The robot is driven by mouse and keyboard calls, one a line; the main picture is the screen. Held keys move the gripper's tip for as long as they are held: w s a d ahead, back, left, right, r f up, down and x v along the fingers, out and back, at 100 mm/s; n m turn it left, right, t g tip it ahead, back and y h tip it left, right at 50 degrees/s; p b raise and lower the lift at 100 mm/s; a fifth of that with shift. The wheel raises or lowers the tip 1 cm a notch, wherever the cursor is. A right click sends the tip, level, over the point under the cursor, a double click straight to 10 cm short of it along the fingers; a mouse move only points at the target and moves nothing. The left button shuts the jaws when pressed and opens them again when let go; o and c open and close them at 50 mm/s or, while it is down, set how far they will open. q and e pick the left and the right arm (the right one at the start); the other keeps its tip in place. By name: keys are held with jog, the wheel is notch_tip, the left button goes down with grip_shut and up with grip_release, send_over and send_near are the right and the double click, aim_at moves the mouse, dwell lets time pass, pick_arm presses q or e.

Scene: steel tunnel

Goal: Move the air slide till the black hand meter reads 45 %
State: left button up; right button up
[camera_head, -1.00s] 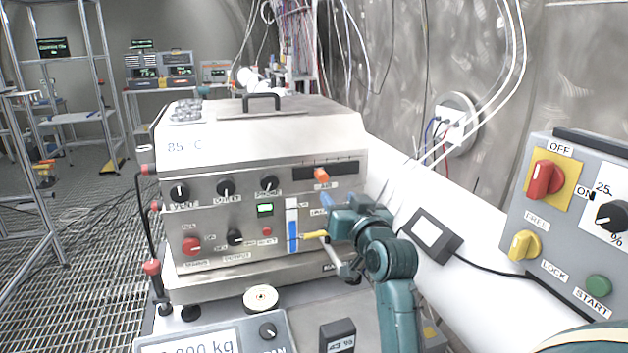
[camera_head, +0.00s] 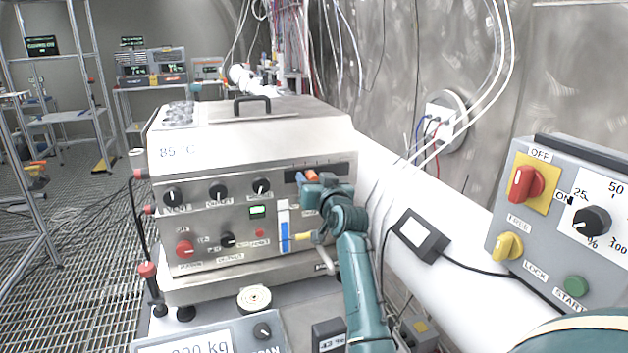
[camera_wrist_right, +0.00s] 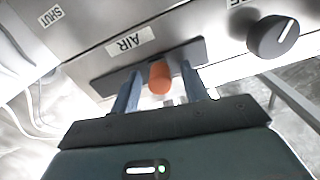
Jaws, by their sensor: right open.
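The orange air slide knob (camera_head: 312,175) sits in a dark horizontal slot on the front of the steel machine (camera_head: 230,140). In the right wrist view the orange knob (camera_wrist_right: 160,77) stands between the two blue fingers of my right gripper (camera_wrist_right: 162,90), below the AIR label (camera_wrist_right: 130,41). The gripper is open around it, with a gap visible on each side. In the head view my right gripper (camera_head: 306,178) partly covers the slot's lower edge. The black hand meter (camera_head: 328,336) lies at the bottom, cut by the frame; its digits are not clearly legible. My left gripper is out of view.
A scale (camera_head: 215,338) stands in front. A grey control box (camera_head: 570,225) stands at right. A black adapter (camera_head: 420,235) lies on the white duct.

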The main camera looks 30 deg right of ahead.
jog(key=shift+c, duration=0.4)
grip_shut()
